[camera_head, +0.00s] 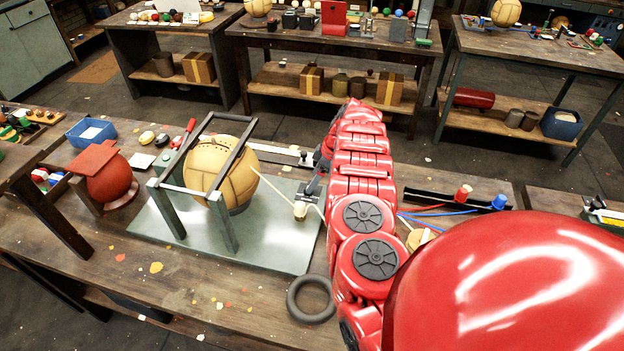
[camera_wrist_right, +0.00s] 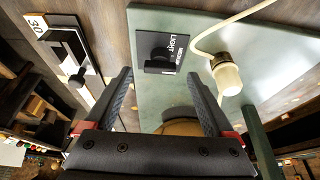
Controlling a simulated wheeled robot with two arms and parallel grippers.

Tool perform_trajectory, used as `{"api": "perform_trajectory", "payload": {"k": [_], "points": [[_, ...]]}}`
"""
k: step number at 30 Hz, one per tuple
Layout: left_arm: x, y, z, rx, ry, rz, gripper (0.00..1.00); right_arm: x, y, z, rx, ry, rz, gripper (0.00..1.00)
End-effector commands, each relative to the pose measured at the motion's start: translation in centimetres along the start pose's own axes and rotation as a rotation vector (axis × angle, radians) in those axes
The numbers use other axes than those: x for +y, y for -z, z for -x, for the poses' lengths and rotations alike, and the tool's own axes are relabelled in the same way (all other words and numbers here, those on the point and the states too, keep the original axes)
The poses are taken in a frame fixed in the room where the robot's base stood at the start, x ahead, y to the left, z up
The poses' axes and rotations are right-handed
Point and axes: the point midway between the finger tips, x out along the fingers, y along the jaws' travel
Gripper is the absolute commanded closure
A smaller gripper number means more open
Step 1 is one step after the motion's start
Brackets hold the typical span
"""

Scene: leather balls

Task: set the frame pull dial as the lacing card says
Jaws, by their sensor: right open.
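The frame pull dial (camera_wrist_right: 165,50) is a small black plate with white lettering and a black knob, on the green base plate (camera_wrist_right: 195,20). Some letters look like "LIGHT"; the rest is too small to read surely. My right gripper (camera_wrist_right: 160,85) is open, with the dial showing between and beyond its fingertips; I see no contact. In the head view my right gripper (camera_head: 312,187) is beside the stitching frame (camera_head: 224,235), which stands around a tan leather ball (camera_head: 205,160). The dial is not clear there. I cannot make out the lacing card for sure. My left gripper is not in view.
A cream post (camera_wrist_right: 226,75) with a cord stands close to the dial. A slider board marked 30 (camera_wrist_right: 70,45) lies left of it.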

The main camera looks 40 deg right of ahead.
Motion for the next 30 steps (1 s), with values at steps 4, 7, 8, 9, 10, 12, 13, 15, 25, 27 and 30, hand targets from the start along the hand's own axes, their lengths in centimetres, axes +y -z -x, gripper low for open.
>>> {"api": "perform_trajectory", "payload": {"k": [4, 7, 8, 9, 10, 12, 13, 15, 25, 27, 30], "points": [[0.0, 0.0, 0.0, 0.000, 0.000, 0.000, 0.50, 0.0, -0.2, -1.6, -0.003, 0.001, -0.001, 0.12], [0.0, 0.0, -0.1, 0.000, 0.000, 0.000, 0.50, 0.1, 0.0, -2.0, 0.002, -0.001, 0.001, 0.12], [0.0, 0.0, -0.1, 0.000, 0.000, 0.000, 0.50, 0.1, 0.0, -2.1, 0.002, -0.001, 0.000, 0.12], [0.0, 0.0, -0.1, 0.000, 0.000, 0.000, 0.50, 0.1, 0.0, -2.2, 0.003, -0.001, 0.001, 0.12], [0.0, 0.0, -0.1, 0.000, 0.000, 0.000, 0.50, 0.0, 0.1, -2.3, 0.003, -0.001, 0.001, 0.12], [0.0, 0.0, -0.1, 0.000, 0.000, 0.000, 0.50, 0.0, 0.1, -2.3, 0.004, 0.000, 0.001, 0.12], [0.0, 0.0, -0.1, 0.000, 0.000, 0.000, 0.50, 0.0, 0.1, -2.3, 0.004, 0.000, 0.001, 0.12], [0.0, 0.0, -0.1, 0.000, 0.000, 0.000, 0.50, 0.0, 0.1, -2.3, 0.003, 0.000, 0.001, 0.12], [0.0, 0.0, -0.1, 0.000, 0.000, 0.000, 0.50, 0.0, 0.1, -2.3, 0.003, 0.001, 0.001, 0.59], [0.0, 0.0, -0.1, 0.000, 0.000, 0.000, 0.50, 0.0, 0.1, -2.3, 0.003, 0.001, 0.001, 0.71], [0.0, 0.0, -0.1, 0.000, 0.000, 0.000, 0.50, 0.0, 0.1, -2.3, 0.003, 0.001, 0.001, 0.89]]}}
